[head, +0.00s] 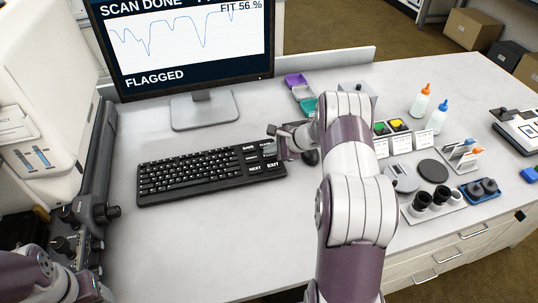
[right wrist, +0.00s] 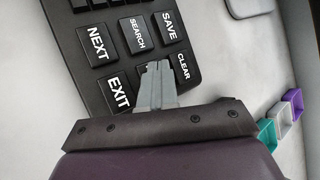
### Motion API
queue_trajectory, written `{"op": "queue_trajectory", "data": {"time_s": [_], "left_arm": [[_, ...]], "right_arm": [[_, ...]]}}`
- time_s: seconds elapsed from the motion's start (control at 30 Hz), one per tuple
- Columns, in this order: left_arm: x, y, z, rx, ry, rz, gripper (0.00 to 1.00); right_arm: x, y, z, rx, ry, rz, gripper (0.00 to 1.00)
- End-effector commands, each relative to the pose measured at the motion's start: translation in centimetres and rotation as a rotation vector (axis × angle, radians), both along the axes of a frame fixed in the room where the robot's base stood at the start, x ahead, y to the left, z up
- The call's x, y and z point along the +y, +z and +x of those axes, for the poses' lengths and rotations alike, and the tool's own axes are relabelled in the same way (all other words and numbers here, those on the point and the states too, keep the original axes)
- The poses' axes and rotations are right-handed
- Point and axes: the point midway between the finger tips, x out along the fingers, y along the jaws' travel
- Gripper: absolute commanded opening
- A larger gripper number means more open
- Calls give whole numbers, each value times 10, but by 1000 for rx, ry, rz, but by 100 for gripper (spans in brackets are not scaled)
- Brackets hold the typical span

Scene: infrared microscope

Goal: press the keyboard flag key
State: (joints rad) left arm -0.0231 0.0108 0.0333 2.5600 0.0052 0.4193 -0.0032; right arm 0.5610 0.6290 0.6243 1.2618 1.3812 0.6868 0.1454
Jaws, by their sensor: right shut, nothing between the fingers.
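The black keyboard (head: 205,178) lies on the white bench in front of the monitor. The right wrist view shows its large labelled keys: NEXT (right wrist: 97,43), SEARCH (right wrist: 138,34), SAVE (right wrist: 170,27), EXIT (right wrist: 118,92) and CLEAR (right wrist: 184,66). My right gripper (head: 271,141) is shut and empty at the keyboard's right end. In the right wrist view its fingertips (right wrist: 156,68) lie over the key between EXIT and CLEAR, hiding its label. I cannot tell whether they touch it. The monitor (head: 185,45) reads SCAN DONE, FIT 56 % and FLAGGED. My left gripper is out of view.
Small purple, white and teal trays (head: 300,90) stand behind my right gripper. Buttons, orange- and blue-capped bottles (head: 420,100), a dark disc (head: 433,171) and eyepieces (head: 432,200) crowd the bench to the right. The bench in front of the keyboard is clear.

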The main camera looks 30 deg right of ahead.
Motion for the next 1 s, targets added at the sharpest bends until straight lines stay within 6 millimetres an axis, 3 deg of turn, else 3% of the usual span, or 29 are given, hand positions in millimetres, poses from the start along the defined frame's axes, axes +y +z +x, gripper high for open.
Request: {"op": "queue_trajectory", "data": {"time_s": [1.0], "left_arm": [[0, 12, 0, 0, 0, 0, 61]], "right_arm": [[0, 20, 0, 0, 0, 0, 0]]}}
